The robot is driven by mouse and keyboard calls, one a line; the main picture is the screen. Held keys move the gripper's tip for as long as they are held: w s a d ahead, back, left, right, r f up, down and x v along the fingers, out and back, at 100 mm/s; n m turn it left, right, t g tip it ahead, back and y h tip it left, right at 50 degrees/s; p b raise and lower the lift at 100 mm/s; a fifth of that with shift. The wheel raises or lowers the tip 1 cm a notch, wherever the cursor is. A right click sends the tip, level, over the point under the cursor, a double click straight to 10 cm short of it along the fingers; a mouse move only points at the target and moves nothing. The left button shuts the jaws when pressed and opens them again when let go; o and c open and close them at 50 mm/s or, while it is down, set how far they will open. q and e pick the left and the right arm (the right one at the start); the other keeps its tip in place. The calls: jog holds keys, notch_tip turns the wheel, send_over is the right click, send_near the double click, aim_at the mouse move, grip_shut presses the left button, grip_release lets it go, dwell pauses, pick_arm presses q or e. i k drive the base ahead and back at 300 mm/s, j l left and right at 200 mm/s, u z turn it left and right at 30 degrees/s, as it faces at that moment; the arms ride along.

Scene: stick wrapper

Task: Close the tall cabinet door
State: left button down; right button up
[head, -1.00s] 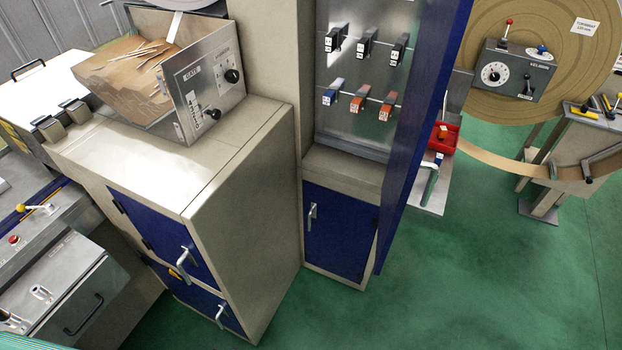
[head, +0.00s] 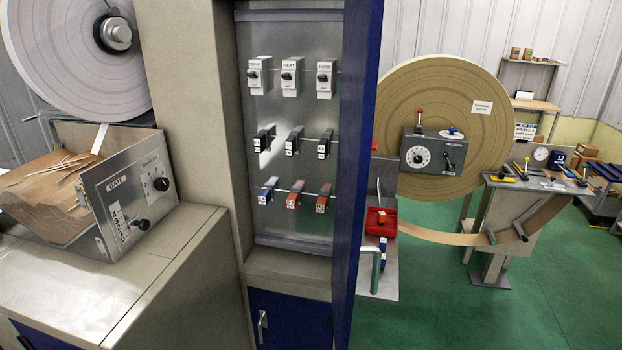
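The tall cabinet (head: 225,130) stands left of the middle in the head view. Its tall blue door (head: 362,150) stands open, swung out on the cabinet's right side and seen nearly edge-on. The open front shows a grey panel (head: 292,222) with rows of switches (head: 290,76). A bent metal handle (head: 376,268) shows just right of the door's lower part. Neither of my grippers is in the head view.
A lower blue door (head: 290,318) is below the switch panel. A beige cabinet top with a gate box (head: 128,200) lies at the left. Green floor (head: 450,310) is clear at the lower right.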

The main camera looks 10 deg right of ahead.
aim_at(363, 19)
jog(key=l+u, duration=0.35)
jog(key=l, duration=0.95)
